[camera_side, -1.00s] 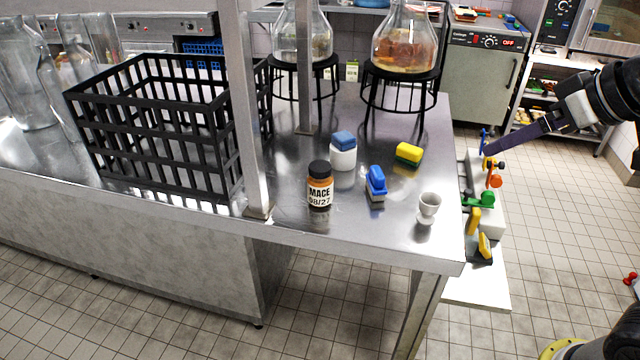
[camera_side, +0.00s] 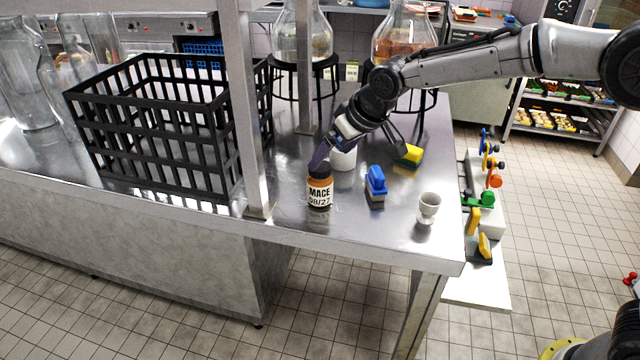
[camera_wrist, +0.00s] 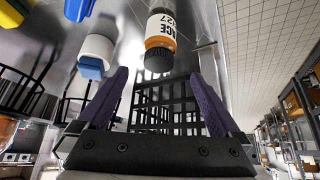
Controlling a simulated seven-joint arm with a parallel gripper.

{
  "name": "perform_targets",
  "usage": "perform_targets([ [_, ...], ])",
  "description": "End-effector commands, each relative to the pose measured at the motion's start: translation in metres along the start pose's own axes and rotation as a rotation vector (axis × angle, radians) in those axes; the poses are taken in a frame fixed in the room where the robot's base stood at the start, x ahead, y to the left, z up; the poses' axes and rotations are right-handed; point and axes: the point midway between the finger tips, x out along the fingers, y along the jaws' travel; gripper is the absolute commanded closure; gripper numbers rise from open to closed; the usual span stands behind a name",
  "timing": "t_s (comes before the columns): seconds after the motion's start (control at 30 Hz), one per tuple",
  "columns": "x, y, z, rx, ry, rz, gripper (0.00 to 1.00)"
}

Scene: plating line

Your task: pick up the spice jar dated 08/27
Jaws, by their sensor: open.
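The spice jar (camera_side: 319,193) stands upright on the steel counter, with a black cap, orange-brown contents and a white label reading MACE 08/27. It also shows upside down at the top of the wrist view (camera_wrist: 161,28). My gripper (camera_side: 322,156) is at the jar's cap in the side view; whether it touches cannot be told. In the wrist view my gripper (camera_wrist: 160,73) has its two purple fingers spread wide, nothing between them, and the jar's cap lies just beyond the gap between the tips.
A white container (camera_side: 343,160) stands close behind the jar, partly hidden by my gripper. A blue-topped brush (camera_side: 376,184), a white egg cup (camera_side: 428,208) and a yellow-green sponge (camera_side: 411,156) are to the right. A shelf post (camera_side: 247,120) and black crate (camera_side: 150,130) are left.

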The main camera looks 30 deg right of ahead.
Motion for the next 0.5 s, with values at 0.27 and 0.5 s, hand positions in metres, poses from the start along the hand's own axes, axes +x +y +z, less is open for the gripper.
perform_targets([
  [0.27, 0.049, 0.001, 0.001, 0.001, -0.002, 0.001, 0.00],
  [0.5, 0.065, 0.001, 0.000, 0.002, -0.001, 0.001, 0.00],
])
